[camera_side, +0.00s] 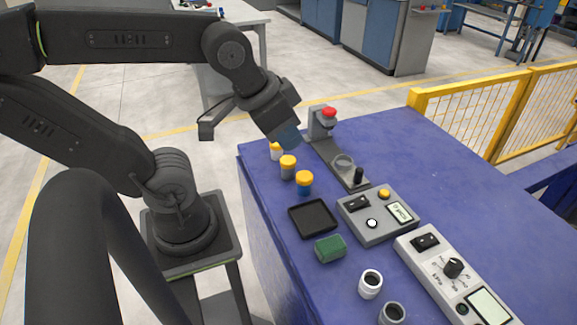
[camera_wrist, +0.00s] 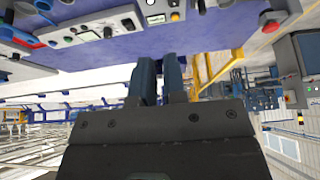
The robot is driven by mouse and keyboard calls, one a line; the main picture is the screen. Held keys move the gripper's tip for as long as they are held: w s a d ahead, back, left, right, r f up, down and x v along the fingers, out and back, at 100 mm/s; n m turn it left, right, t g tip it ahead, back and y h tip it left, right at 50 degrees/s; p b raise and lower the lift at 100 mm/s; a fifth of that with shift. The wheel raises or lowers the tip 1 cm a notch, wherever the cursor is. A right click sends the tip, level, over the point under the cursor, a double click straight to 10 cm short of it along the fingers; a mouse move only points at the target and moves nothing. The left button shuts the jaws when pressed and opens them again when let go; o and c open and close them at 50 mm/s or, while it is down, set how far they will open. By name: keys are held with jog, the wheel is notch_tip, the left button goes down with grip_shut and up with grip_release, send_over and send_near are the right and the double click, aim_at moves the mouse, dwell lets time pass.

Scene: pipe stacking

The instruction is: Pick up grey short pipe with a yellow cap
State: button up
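Three short pipes with yellow caps stand upright in a row near the left edge of the blue table in the side view. The middle one is a grey short pipe (camera_side: 288,172) with a yellow cap. A pale pipe (camera_side: 276,155) stands behind it, and a blue pipe (camera_side: 304,187) stands in front. My gripper (camera_side: 290,138) is above the table, just above and right of the pale pipe, apart from the grey pipe. In the wrist view my gripper (camera_wrist: 160,75) shows two blue fingers with a narrow empty gap. I cannot pick out the grey pipe there.
A fixture with a red button (camera_side: 329,112) stands right of my gripper. A black tray (camera_side: 313,219), a green block (camera_side: 330,248), two control boxes (camera_side: 376,229) (camera_side: 460,275) and two open pipes (camera_side: 370,284) (camera_side: 393,314) lie nearer. The table's far right is clear.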

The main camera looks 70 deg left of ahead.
jog(key=o, duration=1.2)
jog(key=n+g, duration=0.6)
jog(key=n, duration=1.4)
send_over(287, 158)
notch_tip(287, 158, down, 14)
jog(key=f, duration=0.1)
notch_tip(287, 158, down, 13)
jog(key=shift+d, duration=0.1)
